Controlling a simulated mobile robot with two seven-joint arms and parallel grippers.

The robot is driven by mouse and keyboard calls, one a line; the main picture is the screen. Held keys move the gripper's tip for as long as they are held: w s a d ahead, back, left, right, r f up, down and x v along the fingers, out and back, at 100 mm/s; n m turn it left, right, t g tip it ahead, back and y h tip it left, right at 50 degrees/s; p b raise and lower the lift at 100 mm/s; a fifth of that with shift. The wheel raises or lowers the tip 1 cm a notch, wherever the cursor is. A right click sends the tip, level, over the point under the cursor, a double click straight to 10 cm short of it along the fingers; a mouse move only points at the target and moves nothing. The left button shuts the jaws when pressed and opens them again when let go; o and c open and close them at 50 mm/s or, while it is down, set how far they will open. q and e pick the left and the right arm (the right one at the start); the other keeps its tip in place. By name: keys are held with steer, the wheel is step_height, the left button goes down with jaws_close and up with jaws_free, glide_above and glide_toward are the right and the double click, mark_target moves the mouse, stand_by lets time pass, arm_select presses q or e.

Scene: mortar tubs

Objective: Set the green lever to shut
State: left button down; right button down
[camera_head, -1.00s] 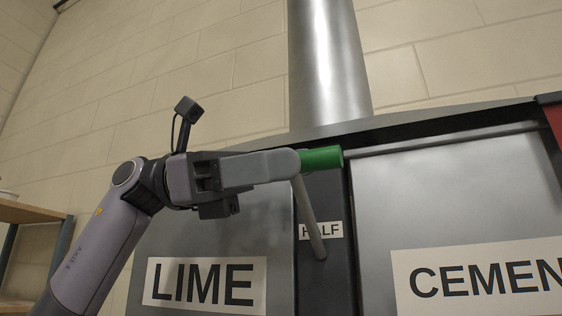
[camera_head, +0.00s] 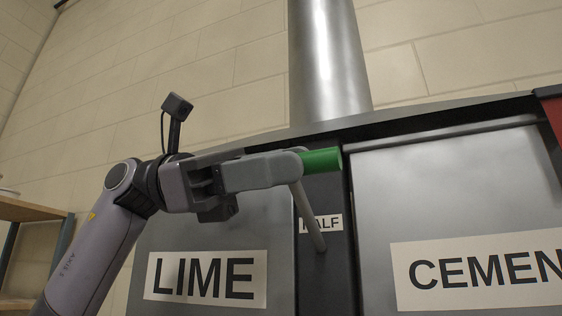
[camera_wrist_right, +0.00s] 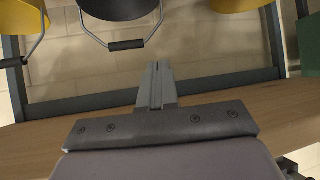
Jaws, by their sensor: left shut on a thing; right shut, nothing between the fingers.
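The green lever handle (camera_head: 322,161) sticks out past the fingertips of my left gripper (camera_head: 292,168), which is shut on it. The lever's grey rod (camera_head: 308,217) slants from the grip down and right to the dark strip between the two bins. A label, partly covered by the rod and reading "HALF" (camera_head: 329,223), is on that strip. Only the right end of the green handle shows; the rest is hidden by the fingers. My right gripper (camera_wrist_right: 156,84) shows in the right wrist view with its fingers together and nothing between them, above a wooden shelf.
The LIME bin panel (camera_head: 205,279) is on the left and the CEMENT bin panel (camera_head: 480,270) on the right. A metal pipe (camera_head: 328,60) rises behind. In the right wrist view, buckets with wire handles, one dark (camera_wrist_right: 120,8), hang near the wooden shelf (camera_wrist_right: 30,150).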

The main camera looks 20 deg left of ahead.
arm_select(q)
step_height(320, 180, down, 15)
steer(key=w+m+b, duration=0.1)
steer(key=m+b, duration=0.5)
steer(key=m, duration=0.6)
steer(key=shift+m, duration=0.3)
steer(key=shift+w+f, duration=0.15)
steer(key=shift+w, duration=0.05)
steer(key=c, duration=1)
jaws_free()
steer(key=shift+o, duration=0.3)
steer(key=shift+w, duration=0.1)
steer(key=shift+a, duration=0.1)
